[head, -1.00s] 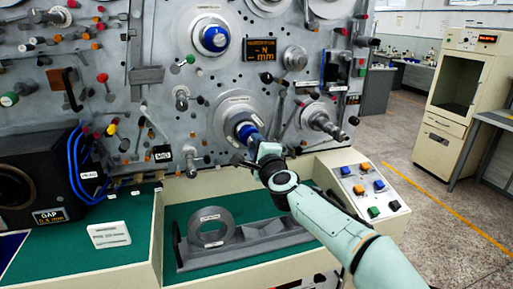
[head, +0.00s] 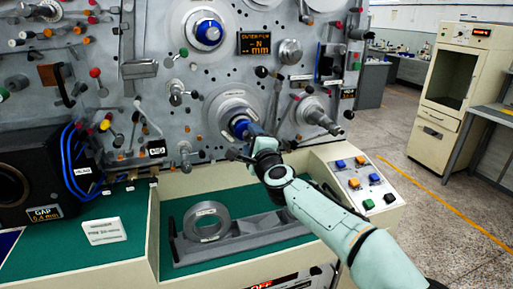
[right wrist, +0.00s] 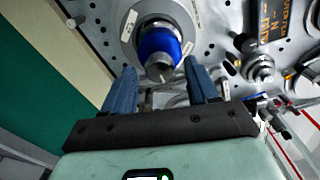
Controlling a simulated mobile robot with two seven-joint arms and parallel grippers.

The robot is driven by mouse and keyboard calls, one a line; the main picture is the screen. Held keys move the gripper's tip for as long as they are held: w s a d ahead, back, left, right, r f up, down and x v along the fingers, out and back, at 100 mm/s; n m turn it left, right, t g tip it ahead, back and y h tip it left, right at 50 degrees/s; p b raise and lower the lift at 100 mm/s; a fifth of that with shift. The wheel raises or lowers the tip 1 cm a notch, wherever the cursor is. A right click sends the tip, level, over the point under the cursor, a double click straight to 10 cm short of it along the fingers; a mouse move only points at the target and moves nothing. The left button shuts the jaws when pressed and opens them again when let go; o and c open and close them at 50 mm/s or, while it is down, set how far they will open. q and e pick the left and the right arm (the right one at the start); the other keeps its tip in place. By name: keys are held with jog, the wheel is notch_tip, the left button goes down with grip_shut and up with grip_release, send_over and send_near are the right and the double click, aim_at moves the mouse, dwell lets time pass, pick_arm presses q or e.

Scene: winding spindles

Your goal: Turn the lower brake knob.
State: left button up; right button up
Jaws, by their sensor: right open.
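The lower brake knob (head: 240,125) is a blue knob on a round light-grey hub on the machine panel. In the right wrist view the blue knob (right wrist: 158,46) has a grey shaft end pointing toward the camera. My right gripper (head: 252,138) is in front of this knob in the head view and partly hides it. In the right wrist view the right gripper (right wrist: 160,74) is open, with its two blue fingers apart and the knob ahead, between their lines. I see no contact. My left gripper is not in view.
A similar upper blue knob (head: 208,32) sits above. A metal spindle (head: 322,120) sticks out to the right. Below is a green-floored tray with a grey ring (head: 207,222). A button box (head: 356,180) stands at the right, close to my right arm.

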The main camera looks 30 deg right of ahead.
jog(key=b+v, duration=0.1)
jog(key=v, duration=1.2)
jog(key=shift+a, duration=0.1)
